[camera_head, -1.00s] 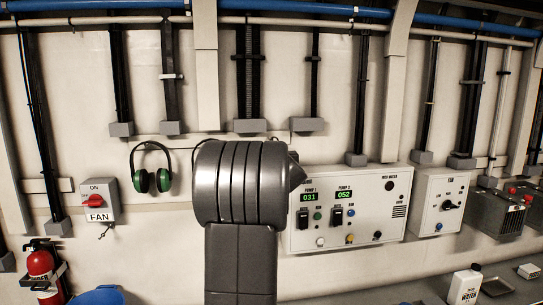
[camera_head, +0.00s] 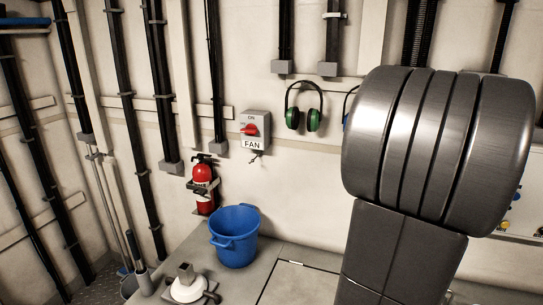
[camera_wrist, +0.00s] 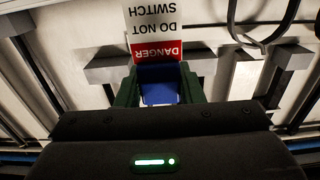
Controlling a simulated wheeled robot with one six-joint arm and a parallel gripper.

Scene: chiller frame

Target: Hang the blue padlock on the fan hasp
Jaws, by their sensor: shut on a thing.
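The blue padlock (camera_wrist: 158,86) is between the dark green jaws of my gripper (camera_wrist: 157,88) in the wrist view. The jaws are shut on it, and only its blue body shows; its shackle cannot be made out. A red and white "DANGER DO NOT SWITCH" tag (camera_wrist: 154,32) shows upside down just beyond the padlock. In the head view the grey FAN switch box (camera_head: 254,130) is on the wall with a red handle (camera_head: 249,130). A small dark piece, perhaps the hasp, hangs below it (camera_head: 256,156). My gripper is hidden in the head view.
A red fire extinguisher (camera_head: 203,184) and a blue bucket (camera_head: 235,237) are below the FAN box. Green ear defenders (camera_head: 303,108) hang to its right. A white and grey object (camera_head: 188,287) stands at the bottom left. My arm covers the right side.

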